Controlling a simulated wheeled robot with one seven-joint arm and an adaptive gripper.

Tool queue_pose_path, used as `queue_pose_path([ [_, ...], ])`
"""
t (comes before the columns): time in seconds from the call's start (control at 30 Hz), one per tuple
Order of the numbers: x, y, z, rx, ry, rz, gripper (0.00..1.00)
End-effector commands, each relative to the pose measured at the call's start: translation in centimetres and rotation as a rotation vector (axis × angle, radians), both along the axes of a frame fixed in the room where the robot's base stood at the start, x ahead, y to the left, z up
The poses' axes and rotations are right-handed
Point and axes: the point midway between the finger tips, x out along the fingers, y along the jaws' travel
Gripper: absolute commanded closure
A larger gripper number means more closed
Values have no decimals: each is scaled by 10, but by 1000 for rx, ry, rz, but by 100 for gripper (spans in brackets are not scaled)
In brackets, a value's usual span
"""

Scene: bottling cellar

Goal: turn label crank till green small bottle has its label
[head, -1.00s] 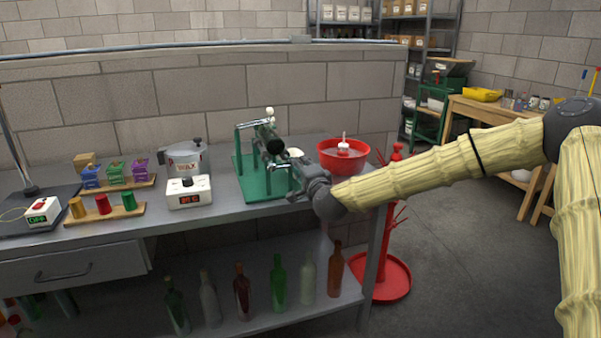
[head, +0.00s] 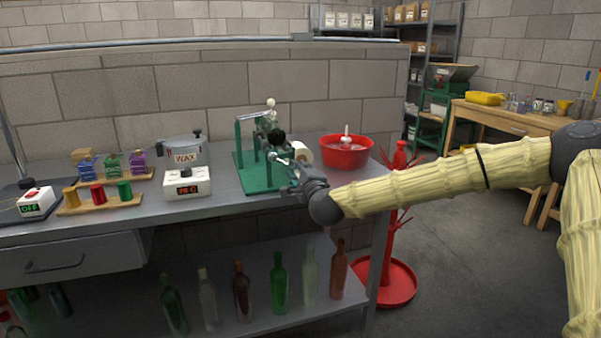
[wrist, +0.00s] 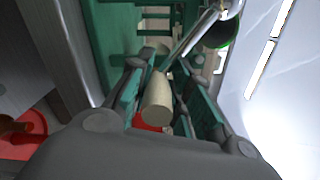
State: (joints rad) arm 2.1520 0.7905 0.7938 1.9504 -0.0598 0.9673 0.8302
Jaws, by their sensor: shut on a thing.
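The green label machine (head: 262,185) stands on the bench in the head view, with a white label roll (head: 302,153) at its right side. A dark round bottle end (head: 277,137) faces me on top of it; a dark green round end also shows in the wrist view (wrist: 218,33). I cannot see a label on it. The metal crank arm (wrist: 198,35) runs down to a cream handle (wrist: 157,103) between my fingers. My gripper (wrist: 160,105) is shut on this handle at the machine's near right side. In the head view my gripper (head: 292,182) hides the handle.
A red bowl (head: 345,152) stands right of the machine. A wax pot (head: 183,152) on a heater (head: 187,184) stands to its left. Several bottles stand on the shelf below. A red bottle tree (head: 392,280) stands on the floor under my arm.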

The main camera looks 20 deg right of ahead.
Motion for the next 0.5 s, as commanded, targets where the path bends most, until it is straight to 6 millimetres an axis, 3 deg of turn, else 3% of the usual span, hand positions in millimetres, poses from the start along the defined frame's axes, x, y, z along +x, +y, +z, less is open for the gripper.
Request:
queue_pose_path([
  [0.03, -2, 3, -7, -5, 10, 6, 100],
  [0.37, -2, 4, -7, -5, 9, 8, 100],
  [0.4, -2, 4, -6, -5, 9, 8, 74],
  [0.5, -2, 3, -5, -4, 6, 6, 61],
])
